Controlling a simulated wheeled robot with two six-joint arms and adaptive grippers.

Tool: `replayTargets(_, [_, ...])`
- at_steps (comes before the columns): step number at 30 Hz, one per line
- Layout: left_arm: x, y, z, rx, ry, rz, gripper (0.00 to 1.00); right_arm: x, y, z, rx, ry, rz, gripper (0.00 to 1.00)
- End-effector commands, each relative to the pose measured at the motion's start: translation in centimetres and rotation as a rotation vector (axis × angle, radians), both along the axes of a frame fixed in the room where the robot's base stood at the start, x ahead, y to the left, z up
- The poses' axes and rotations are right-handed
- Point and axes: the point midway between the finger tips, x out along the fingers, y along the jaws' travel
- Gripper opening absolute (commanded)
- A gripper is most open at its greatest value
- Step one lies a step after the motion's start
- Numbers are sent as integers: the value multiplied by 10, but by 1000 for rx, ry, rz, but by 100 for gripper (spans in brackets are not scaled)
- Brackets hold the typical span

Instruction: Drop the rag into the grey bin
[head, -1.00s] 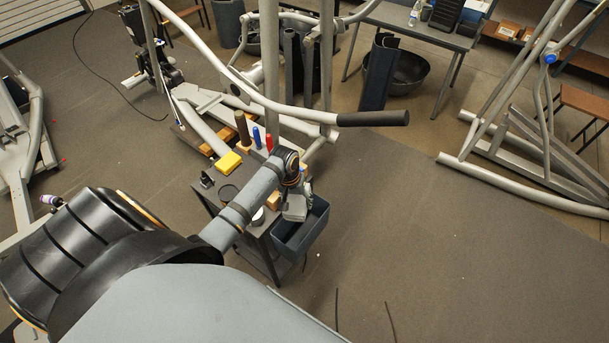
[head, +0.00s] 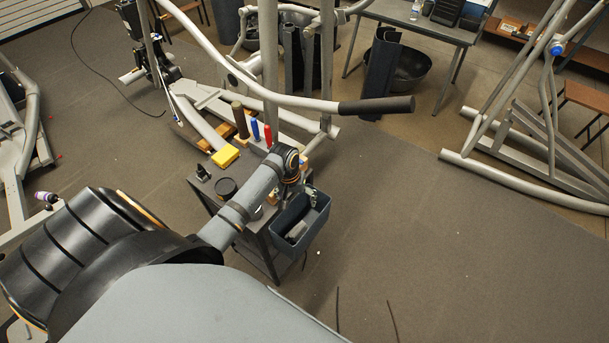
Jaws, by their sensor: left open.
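The grey bin (head: 317,222) is a dark blue-grey box on the right side of the small cart, open at the top. A light grey piece that looks like the rag (head: 297,230) lies inside it, low against the left part. My left gripper (head: 311,196) is just above the bin's far edge, partly hidden by my own wrist. It is open, with nothing seen in it, and apart from the rag. My right gripper is not in view.
An exercise machine's handlebar (head: 376,106) reaches over the space behind the cart. The floor to the right is clear.

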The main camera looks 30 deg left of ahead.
Motion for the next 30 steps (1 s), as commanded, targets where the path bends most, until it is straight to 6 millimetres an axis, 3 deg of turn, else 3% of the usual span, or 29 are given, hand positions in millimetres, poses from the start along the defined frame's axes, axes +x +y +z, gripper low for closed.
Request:
replayTargets(5, [1, 3, 13, 4, -4, 1, 90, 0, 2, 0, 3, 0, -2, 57])
replayTargets(18, [-4, 14, 107, 2, -4, -1, 90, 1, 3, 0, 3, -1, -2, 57])
replayTargets(23, [-6, 15, 118, 0, -1, 0, 90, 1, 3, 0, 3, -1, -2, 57])
replayTargets(30, [-6, 15, 119, 0, 0, 0, 90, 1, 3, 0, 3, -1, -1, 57])
